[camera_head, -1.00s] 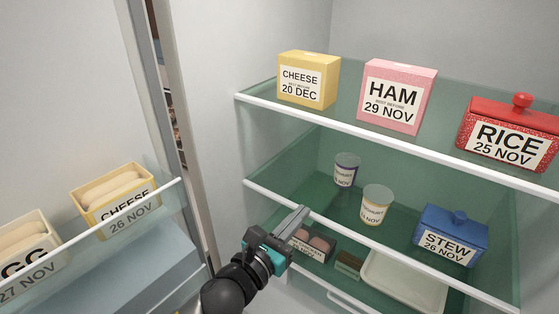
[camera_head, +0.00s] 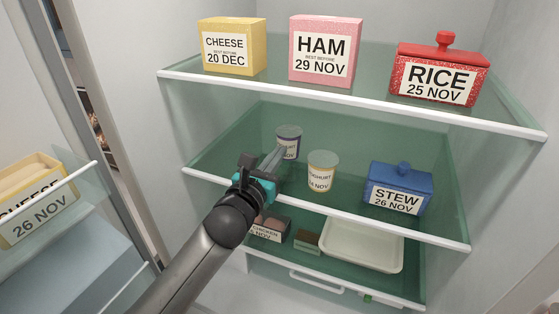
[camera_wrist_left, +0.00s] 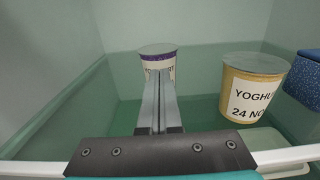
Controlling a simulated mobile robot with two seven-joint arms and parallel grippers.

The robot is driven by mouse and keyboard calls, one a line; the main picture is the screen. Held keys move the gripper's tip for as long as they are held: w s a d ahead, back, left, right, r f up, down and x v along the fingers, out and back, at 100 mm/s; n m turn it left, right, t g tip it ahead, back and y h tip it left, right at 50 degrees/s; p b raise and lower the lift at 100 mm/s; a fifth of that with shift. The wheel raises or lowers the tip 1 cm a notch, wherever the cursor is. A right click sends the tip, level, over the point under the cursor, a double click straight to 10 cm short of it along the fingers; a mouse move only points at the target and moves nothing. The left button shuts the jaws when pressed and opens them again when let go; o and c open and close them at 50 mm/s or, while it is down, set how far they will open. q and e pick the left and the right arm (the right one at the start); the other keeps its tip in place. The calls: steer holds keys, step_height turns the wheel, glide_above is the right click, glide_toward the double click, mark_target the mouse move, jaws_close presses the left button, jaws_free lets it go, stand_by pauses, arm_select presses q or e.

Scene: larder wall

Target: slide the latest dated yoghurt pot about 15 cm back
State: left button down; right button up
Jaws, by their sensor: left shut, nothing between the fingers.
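Two yoghurt pots stand upright on the middle glass shelf. The purple-banded pot (camera_head: 289,141) is farther back and to the left; its date is hidden behind my gripper, and it also shows in the left wrist view (camera_wrist_left: 158,54). The yellow pot (camera_head: 322,172) is nearer and to the right, and its label reads 24 NOV in the left wrist view (camera_wrist_left: 252,90). My left gripper (camera_head: 279,157) is shut and empty, over the middle shelf, its fingertips pointing at the purple-banded pot. I cannot tell whether they touch it. My right gripper is not in view.
A blue stew box (camera_head: 398,187) stands right of the pots. The upper shelf (camera_head: 350,98) holds cheese, ham and rice boxes. Below are a chicken pack (camera_head: 270,228) and a white tray (camera_head: 362,245). Shelf floor shows clear behind the yellow pot.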

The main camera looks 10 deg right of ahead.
mark_target(292, 135)
arm_select(q)
steer(key=shift+w+d+b, duration=0.3)
steer(key=shift+w, duration=0.25)
steer(key=shift+w+d, duration=0.1)
steer(key=shift+w, duration=0.05)
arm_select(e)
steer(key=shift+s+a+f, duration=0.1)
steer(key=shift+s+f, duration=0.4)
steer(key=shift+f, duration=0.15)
arm_select(q)
steer(key=shift+w+d+b, duration=0.2)
steer(key=shift+w+b, duration=0.05)
steer(key=shift+b, duration=0.05)
steer(key=b+x, duration=0.3)
steer(key=x, duration=0.2)
steer(key=shift+w+d+f, duration=0.15)
steer(key=shift+w, duration=0.05)
steer(key=shift+b+x, duration=0.6)
steer(key=shift+x, duration=0.2)
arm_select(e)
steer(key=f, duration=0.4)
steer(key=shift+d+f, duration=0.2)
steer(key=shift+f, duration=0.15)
